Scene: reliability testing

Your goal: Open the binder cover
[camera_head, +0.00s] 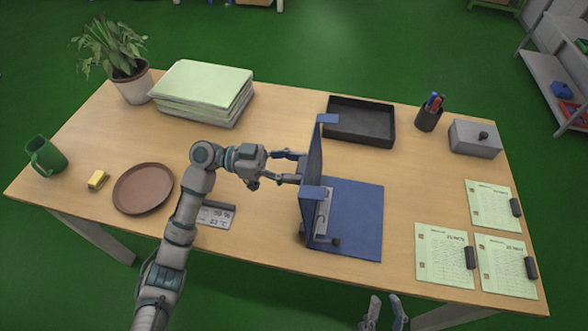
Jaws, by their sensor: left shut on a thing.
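The blue binder (357,222) lies on the table right of centre, its back board flat. Its cover (315,155) stands nearly upright along the left side, seen almost edge-on. A metal mechanism (323,213) shows at the spine, at the foot of the cover. My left gripper (300,168) reaches in from the left and is shut on the cover, its fingers at the cover's left face; the exact contact is partly hidden. My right gripper (385,311) is at the bottom edge of the view, off the table's front, with its two fingers apart and nothing between them.
A black tray (360,138) stands behind the binder, with a pen cup (429,113) and grey box (475,138) farther right. Clipped papers (444,254) lie at right. A brown plate (143,190), a label card (215,215) and a paper stack (203,88) are at left.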

